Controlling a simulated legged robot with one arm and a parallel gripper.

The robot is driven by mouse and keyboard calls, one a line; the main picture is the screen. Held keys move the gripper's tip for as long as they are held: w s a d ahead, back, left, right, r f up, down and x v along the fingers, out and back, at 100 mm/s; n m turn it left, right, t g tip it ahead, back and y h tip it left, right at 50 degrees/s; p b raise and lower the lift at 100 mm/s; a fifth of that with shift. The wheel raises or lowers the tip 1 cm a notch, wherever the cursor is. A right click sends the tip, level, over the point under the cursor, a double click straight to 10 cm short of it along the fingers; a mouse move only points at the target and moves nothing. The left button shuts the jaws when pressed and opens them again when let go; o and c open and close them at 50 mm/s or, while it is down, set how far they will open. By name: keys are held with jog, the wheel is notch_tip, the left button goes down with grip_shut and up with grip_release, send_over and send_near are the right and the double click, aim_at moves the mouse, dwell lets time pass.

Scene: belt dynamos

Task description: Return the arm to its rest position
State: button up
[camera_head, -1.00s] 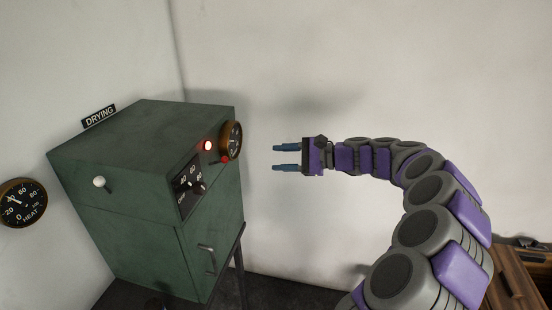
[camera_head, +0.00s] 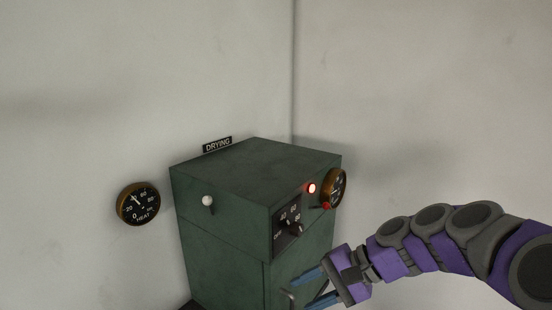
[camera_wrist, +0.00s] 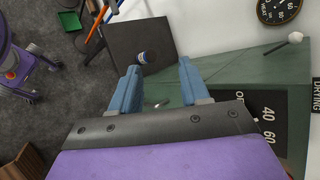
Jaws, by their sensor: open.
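My gripper (camera_head: 312,286) is low in the head view, in front of the right face of the green drying cabinet (camera_head: 225,240). Its two blue fingers point left and are apart, with nothing between them. In the wrist view my gripper (camera_wrist: 156,88) also shows its fingers spread and empty, with the green cabinet (camera_wrist: 240,80) behind and to the right. My purple and grey arm reaches in from the right edge of the head view. I cannot tell whether the fingers touch the cabinet.
The cabinet carries a white-knobbed lever (camera_head: 208,201), a lit red lamp (camera_head: 312,188), a dial panel (camera_head: 287,226) and a brass gauge (camera_head: 335,188). A heat gauge (camera_head: 138,204) hangs on the wall. The wrist view shows a dark board (camera_wrist: 140,42) and a purple wheeled object (camera_wrist: 20,62).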

jog(key=s+a+f+n+g+h+b, duration=0.2)
jog(key=s+f+n+h+b, duration=0.15)
jog(key=s+f, duration=0.65)
jog(key=s+d+f+n+h+b, duration=0.1)
jog(key=s+d+f+h, duration=0.1)
jog(key=s, duration=0.3)
jog(key=s+d+f+n+h+b, duration=0.1)
jog(key=s+d+f+h, duration=0.1)
jog(key=s, duration=0.4)
jog(key=s+d+f+n+g+h+b, duration=0.1)
jog(key=s+d+f+h, duration=0.2)
jog(key=s+d+f, duration=0.1)
jog(key=shift+s+d, duration=0.55)
jog(key=shift+s, duration=0.3)
